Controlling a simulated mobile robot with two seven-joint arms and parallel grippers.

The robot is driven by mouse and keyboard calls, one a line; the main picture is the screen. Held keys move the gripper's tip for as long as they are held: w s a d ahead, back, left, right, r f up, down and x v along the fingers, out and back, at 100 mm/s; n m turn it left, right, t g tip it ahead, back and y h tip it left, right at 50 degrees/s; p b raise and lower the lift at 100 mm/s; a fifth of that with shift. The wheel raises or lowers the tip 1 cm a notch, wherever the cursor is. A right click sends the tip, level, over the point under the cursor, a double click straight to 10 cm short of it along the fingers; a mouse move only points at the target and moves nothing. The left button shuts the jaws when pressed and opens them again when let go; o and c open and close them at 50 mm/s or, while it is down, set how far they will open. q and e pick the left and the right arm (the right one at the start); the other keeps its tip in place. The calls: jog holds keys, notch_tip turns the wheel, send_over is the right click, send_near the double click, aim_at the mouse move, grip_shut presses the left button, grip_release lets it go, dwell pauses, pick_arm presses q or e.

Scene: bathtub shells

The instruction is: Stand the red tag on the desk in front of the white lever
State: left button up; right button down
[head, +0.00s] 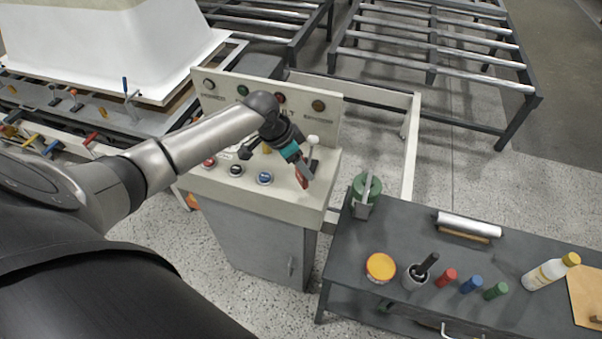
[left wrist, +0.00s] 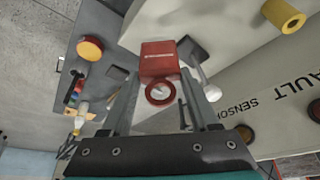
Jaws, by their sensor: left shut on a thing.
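The red tag (head: 302,178) is held between the fingers of my left gripper (head: 303,169), over the right part of the cream control desk (head: 278,198). In the left wrist view the tag (left wrist: 158,60) is a red block with a ring at its near end, between the two fingers. Whether its lower edge touches the desk is hard to tell. The white lever (head: 313,140) stands just behind and right of the gripper; its white knob (left wrist: 212,93) shows right of the fingers in the wrist view. My right gripper is not in view.
A row of buttons, including a blue one (head: 264,178), lies left of the gripper on the desk. An upright panel (head: 330,118) closes the back. A dark workbench (head: 400,222) with a yellow-lidded tub (head: 380,267) and several bottles stands at the right.

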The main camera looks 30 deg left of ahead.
aim_at(301, 174)
pick_arm(q)
jog(key=shift+f, duration=1.95)
jog(key=shift+f+b, duration=0.15)
jog(key=shift+b, duration=0.15)
jog(key=o, duration=1.3)
jog(key=shift+o, duration=0.2)
jog(key=shift+r, duration=0.4)
jog(key=p+v, duration=0.1)
jog(key=v, duration=1)
jog(key=shift+r, duration=0.3)
